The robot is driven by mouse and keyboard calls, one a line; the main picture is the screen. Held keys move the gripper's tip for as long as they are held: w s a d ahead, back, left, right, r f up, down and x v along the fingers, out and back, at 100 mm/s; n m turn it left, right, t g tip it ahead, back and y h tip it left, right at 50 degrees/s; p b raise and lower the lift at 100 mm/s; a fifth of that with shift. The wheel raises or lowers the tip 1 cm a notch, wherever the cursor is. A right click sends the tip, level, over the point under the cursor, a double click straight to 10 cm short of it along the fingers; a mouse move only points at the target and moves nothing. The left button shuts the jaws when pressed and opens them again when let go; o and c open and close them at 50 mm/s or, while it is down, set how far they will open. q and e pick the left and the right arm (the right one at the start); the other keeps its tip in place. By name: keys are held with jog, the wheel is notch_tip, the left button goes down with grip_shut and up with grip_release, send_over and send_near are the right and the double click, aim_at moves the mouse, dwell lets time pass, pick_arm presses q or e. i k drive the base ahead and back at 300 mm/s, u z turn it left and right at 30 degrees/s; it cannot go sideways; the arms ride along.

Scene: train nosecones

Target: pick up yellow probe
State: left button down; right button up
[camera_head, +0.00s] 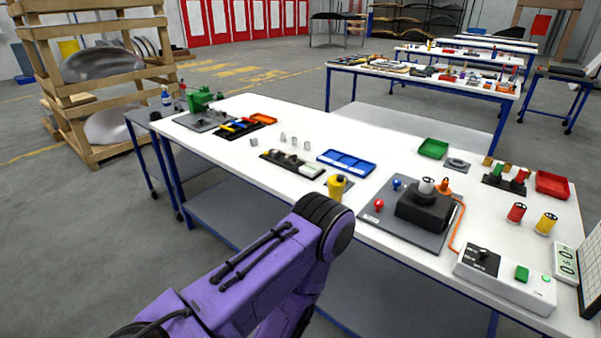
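Two yellow objects could be the probe, and I cannot tell which it is. One is a yellow upright cylinder (546,223) with a pale top, at the right of the white table (280,180), beside a similar red cylinder (516,212). My other gripper does not show either.
A grey board with a black block (425,208) stands right of the cup-like piece. A grey control box (505,278) with an orange cable stands at the front right. Blue (346,163), green (433,148) and red (552,184) trays lie further back. The back middle of the table is fairly clear.

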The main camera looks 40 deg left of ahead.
aim_at(336, 189)
jog(key=u, duration=1.15)
jog(key=k, duration=0.5)
jog(key=u, duration=1.15)
jog(key=i, duration=1.05)
jog(key=z, duration=1.25)
